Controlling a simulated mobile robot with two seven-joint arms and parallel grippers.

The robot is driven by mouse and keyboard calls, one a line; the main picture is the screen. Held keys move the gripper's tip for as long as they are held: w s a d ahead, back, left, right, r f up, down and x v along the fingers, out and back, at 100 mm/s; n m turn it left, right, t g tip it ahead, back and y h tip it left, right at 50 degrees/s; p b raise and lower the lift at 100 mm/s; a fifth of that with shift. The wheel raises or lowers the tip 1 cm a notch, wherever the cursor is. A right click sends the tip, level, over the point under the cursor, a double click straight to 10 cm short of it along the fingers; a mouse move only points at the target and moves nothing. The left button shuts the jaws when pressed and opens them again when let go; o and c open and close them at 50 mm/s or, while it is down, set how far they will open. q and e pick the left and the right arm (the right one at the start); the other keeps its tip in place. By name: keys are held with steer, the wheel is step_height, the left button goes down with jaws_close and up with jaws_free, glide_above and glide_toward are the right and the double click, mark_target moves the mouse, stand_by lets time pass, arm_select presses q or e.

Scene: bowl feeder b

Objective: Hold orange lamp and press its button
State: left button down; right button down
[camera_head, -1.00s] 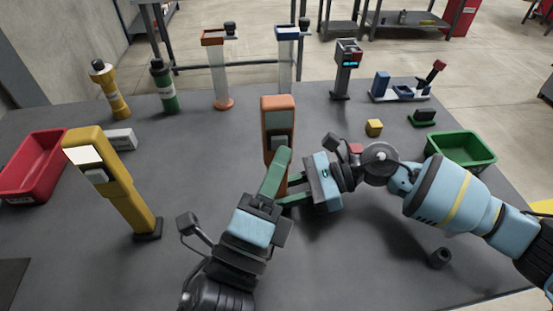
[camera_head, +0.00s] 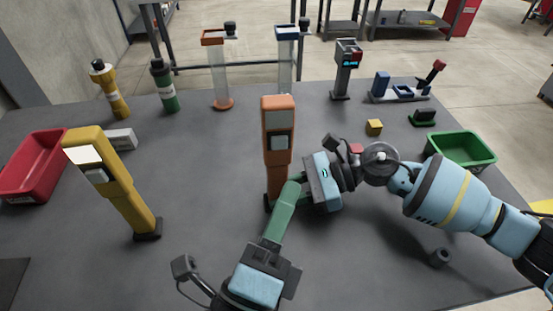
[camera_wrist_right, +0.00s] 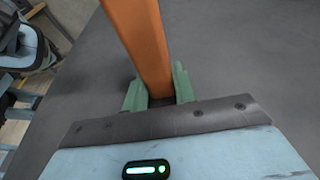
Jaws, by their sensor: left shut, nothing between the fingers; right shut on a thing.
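The orange lamp (camera_head: 277,130) stands upright in the middle of the table, with a grey panel and a light button on its front face. It also fills the top of the right wrist view (camera_wrist_right: 141,40). My right gripper (camera_wrist_right: 158,88) is shut on the lamp's lower post, one green finger on each side. In the head view its fingers are largely hidden. My left gripper (camera_head: 293,184) is shut and empty. Its green fingertips are in front of the lamp's lower part, below the button; I cannot tell whether they touch the lamp or the right gripper.
A yellow lamp (camera_head: 113,185) stands to the left. A red bin (camera_head: 30,170) is at the far left and a green bin (camera_head: 462,150) at the right. A small yellow cube (camera_head: 374,127) lies right of the lamp. Bottles and dispensers line the back.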

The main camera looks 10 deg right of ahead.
steer(key=c, duration=1.1)
jaws_free()
steer(key=shift+o, duration=0.2)
steer(key=v, duration=1.2)
steer(key=shift+d+f+b, duration=0.15)
steer(key=shift+d+b, duration=1.05)
steer(key=shift+d, duration=1.15)
steer(key=shift+d+b, duration=0.65)
steer(key=shift+d, duration=1.05)
steer(key=shift+s+a, duration=0.1)
